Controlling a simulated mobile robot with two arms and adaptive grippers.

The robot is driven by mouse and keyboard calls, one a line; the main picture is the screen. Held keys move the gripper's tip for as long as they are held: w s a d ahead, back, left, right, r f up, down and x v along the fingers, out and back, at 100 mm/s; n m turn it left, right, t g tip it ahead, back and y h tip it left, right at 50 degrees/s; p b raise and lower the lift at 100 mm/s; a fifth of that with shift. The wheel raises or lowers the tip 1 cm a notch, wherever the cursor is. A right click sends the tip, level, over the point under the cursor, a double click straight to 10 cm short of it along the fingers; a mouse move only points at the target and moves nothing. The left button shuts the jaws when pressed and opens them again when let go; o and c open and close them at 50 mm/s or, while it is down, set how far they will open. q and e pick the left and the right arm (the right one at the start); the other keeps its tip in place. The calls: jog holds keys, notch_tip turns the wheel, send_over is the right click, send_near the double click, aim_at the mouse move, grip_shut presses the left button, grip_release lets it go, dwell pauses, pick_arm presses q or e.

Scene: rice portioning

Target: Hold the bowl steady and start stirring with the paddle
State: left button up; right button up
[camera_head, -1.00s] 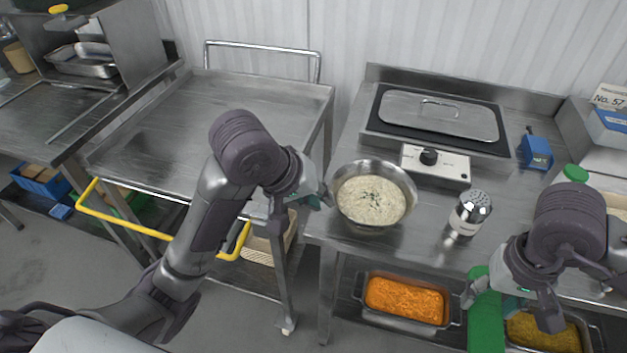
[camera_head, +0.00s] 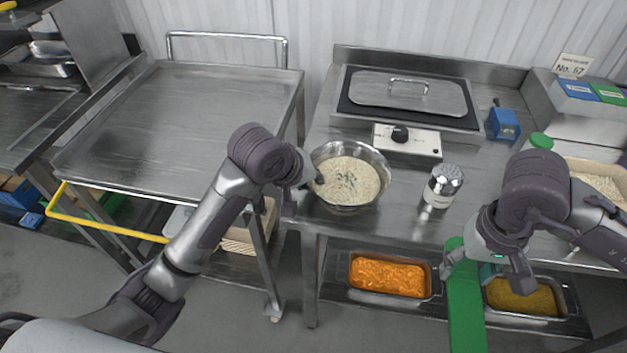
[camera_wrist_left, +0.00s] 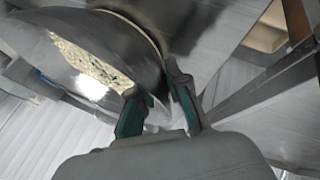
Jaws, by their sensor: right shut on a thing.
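A steel bowl (camera_head: 377,160) of pale rice with green flecks stands at the left front of the steel worktop. My left gripper (camera_head: 316,181) is at the bowl's left rim. In the left wrist view its green-padded fingers (camera_wrist_left: 153,80) stand on either side of the bowl's wall (camera_wrist_left: 105,22); I cannot tell whether they pinch it. A large flat green paddle (camera_head: 466,310) hangs in front of the worktop at the right. My right gripper (camera_head: 484,268) is shut on the paddle's upper part. The paddle is apart from the bowl, and its lower end is cut off by the frame.
A steel shaker (camera_head: 443,187) stands right of the bowl. Behind are a control box (camera_head: 407,142) and a lidded hot plate (camera_head: 408,92). Pans of orange food (camera_head: 389,276) and yellow food (camera_head: 521,297) sit on the lower shelf. An empty steel cart (camera_head: 175,120) is at the left.

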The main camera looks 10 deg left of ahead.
pick_arm(q)
jog(key=shift+w+d+f, duration=0.1)
jog(key=shift+f, duration=0.1)
grip_shut()
jog(key=shift+o, duration=1.9)
grip_release()
